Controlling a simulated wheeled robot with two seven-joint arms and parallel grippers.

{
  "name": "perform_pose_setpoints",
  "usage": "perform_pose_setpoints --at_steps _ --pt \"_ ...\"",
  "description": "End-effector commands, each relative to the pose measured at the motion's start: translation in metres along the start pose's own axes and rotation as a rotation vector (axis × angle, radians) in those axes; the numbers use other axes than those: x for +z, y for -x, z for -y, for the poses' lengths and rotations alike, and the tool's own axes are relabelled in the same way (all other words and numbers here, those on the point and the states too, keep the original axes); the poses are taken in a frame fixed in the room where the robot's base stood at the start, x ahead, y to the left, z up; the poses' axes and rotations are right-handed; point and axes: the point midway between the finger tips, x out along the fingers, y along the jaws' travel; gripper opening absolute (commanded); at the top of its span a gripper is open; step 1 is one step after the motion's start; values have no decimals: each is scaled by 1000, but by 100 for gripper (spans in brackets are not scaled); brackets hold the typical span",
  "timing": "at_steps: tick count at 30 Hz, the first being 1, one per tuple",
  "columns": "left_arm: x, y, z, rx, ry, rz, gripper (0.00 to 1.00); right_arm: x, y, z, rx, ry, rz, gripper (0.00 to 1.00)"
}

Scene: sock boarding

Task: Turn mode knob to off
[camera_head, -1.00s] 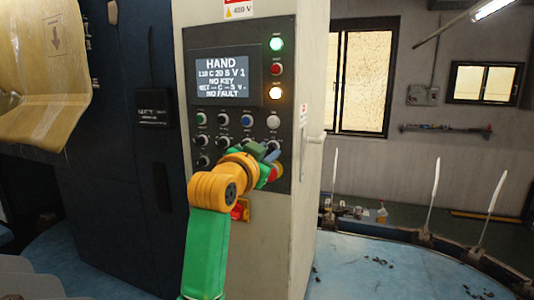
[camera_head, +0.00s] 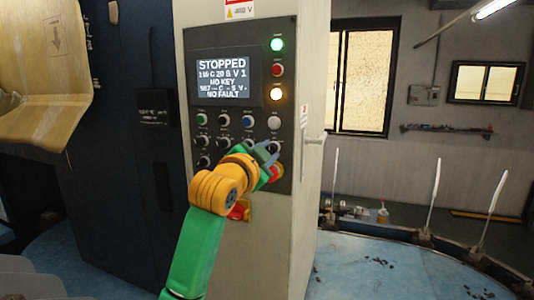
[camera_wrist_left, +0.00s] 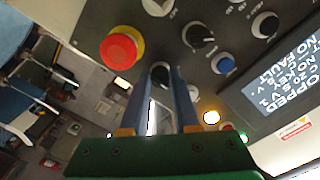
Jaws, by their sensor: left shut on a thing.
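The control panel (camera_head: 220,125) has rows of knobs and buttons under a screen (camera_head: 224,77) that reads "STOPPED". My left gripper (camera_head: 268,152) is at the panel's lower right. In the left wrist view, the gripper (camera_wrist_left: 162,78) is shut on a dark round knob (camera_wrist_left: 160,73) with a light rim, which I take to be the mode knob. The fingers cover much of it, so its pointer direction cannot be read. My right gripper is not in view.
A red emergency button with a yellow collar (camera_wrist_left: 122,48) sits close beside the gripped knob. Other knobs (camera_wrist_left: 200,38) and a blue button (camera_wrist_left: 223,63) are near. A red and yellow switch (camera_head: 239,211) lies below the panel. A blue floor (camera_head: 375,265) spreads right of the cabinet.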

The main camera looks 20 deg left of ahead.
Motion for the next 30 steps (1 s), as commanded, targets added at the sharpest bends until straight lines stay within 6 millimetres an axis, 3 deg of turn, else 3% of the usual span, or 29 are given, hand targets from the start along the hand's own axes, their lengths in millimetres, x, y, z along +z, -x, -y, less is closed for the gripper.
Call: perform_pose_setpoints --at_steps 5,6,9,19,24,30 --pt "-1 0 1 -2 1 -4 0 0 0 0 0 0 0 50" --pt "-1 0 1 -2 1 -4 35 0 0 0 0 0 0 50" --pt "-1 0 1 -1 1 -3 60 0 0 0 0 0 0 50" --pt "1 6 -2 -3 1 -4 60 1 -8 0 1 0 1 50" --pt "4 42 -5 -6 0 -7 60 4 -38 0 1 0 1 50" --pt "1 70 -2 -3 1 -4 60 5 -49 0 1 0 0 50"
